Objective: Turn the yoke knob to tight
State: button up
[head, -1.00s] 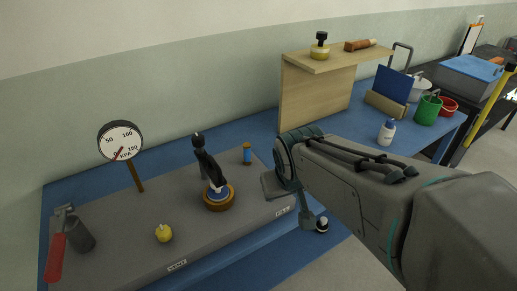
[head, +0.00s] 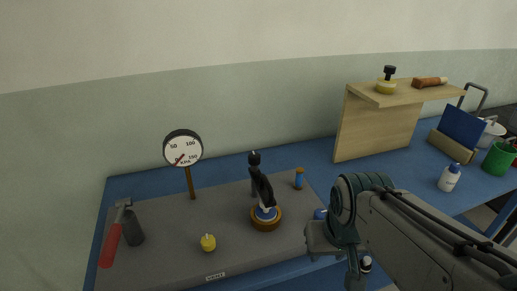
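A black yoke (head: 264,188) stands upright and slightly bent over a round wooden base (head: 267,223) on the grey bench plate. A dark knob (head: 254,158) sits at its top; its marking is too small to read. A blue and white piece (head: 266,213) lies under the yoke's lower end, in the base. My gripper (head: 340,262) is to the right of the yoke, at the plate's right edge, apart from it and pointing down. Its fingers are partly hidden by my wrist, so I cannot tell how far apart they are.
A dial gauge (head: 183,149) stands behind left. A red-handled lever (head: 111,243) with a dark cylinder is at far left. A yellow knob (head: 208,243) sits near the VENT label. A small blue-topped peg (head: 299,178) stands behind right, and a wooden shelf (head: 378,130) farther right.

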aim_at(254, 157)
jog(key=k, duration=1.2)
jog(key=z, duration=0.85)
jog(key=i, duration=1.05)
jog(key=u, duration=0.5)
jog(key=i, duration=0.8)
jog(key=u, duration=0.95)
